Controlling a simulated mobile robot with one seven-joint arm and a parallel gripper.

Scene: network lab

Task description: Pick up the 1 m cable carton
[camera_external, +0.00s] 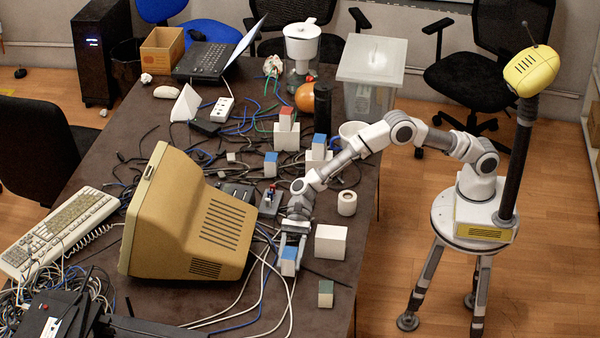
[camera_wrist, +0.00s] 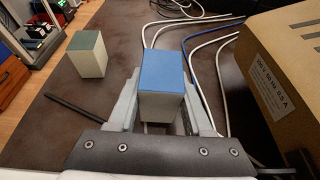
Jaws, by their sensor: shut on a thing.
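A small white carton with a blue top (camera_external: 288,266) is between the fingers of my gripper (camera_external: 292,246), near the front of the dark table. The carton also shows in the wrist view (camera_wrist: 161,72), upright, with a finger on either side. My gripper is shut on it. I cannot tell whether its base touches the table. Similar cartons stand elsewhere: one with a green top (camera_external: 325,294), blue-topped ones (camera_external: 270,165) farther back, and a red-topped one (camera_external: 286,118) on a white box. No length label is readable on any of them.
A beige monitor (camera_external: 190,225) stands close left of my gripper. A plain white box (camera_external: 330,242) stands just to the right, and a white roll (camera_external: 347,203) behind it. Loose cables (camera_external: 272,290) lie around the carton. Bare tabletop (camera_external: 180,298) shows front left.

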